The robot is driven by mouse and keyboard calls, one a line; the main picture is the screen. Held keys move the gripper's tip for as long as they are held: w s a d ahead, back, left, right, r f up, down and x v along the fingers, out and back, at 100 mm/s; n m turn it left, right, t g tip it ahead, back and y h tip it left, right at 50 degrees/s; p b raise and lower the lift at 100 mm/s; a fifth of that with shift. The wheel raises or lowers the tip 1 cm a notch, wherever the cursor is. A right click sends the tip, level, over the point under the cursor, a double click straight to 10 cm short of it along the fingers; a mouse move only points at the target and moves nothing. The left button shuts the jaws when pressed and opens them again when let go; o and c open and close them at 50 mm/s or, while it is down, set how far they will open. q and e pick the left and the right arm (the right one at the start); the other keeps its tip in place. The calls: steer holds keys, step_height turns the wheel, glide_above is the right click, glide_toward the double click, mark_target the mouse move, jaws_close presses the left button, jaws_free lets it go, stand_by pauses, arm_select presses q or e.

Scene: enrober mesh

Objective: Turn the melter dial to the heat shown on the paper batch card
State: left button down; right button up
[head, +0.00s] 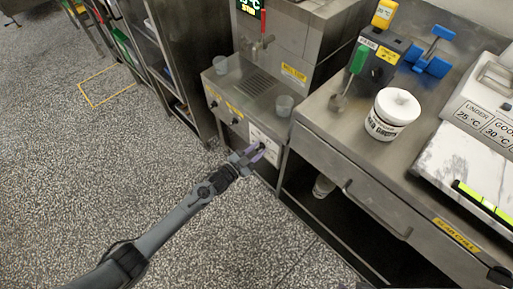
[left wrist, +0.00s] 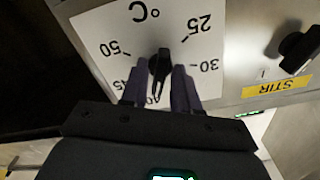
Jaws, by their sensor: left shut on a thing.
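The melter dial is a black knob (left wrist: 160,62) on a white scale plate (left wrist: 105,28), seen upside down in the left wrist view. The plate reads °C, with 25, 30, 45 and 50 legible and 40 partly hidden by my fingers. My left gripper (left wrist: 159,88) is shut on the knob, one finger on each side. I cannot tell which mark the knob points to. In the head view my left gripper (head: 254,156) is at the white plate (head: 265,141) low on the melter front (head: 240,128). My right gripper is not in view. I cannot identify the batch card for certain.
A black knob (left wrist: 300,48) with a yellow STIR label (left wrist: 278,86) is beside the plate. A white tub (head: 391,115) is on the steel bench (head: 340,130). Open floor lies left.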

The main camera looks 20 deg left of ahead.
arm_select(q)
steer(key=n+p, duration=0.1)
steer(key=n, duration=0.3)
steer(key=shift+r+n+p, duration=0.1)
steer(key=shift+n+p, duration=0.2)
steer(key=n+p, duration=0.1)
steer(key=n, duration=0.4)
steer(key=shift+p, duration=0.3)
steer(key=n+p, duration=0.1)
steer(key=n, duration=0.5)
steer(key=n+p, duration=0.1)
steer(key=n, duration=0.3)
steer(key=shift+a, duration=0.1)
steer(key=c, duration=1.2)
jaws_free()
steer(key=shift+o, duration=0.2)
steer(key=shift+s, duration=0.1)
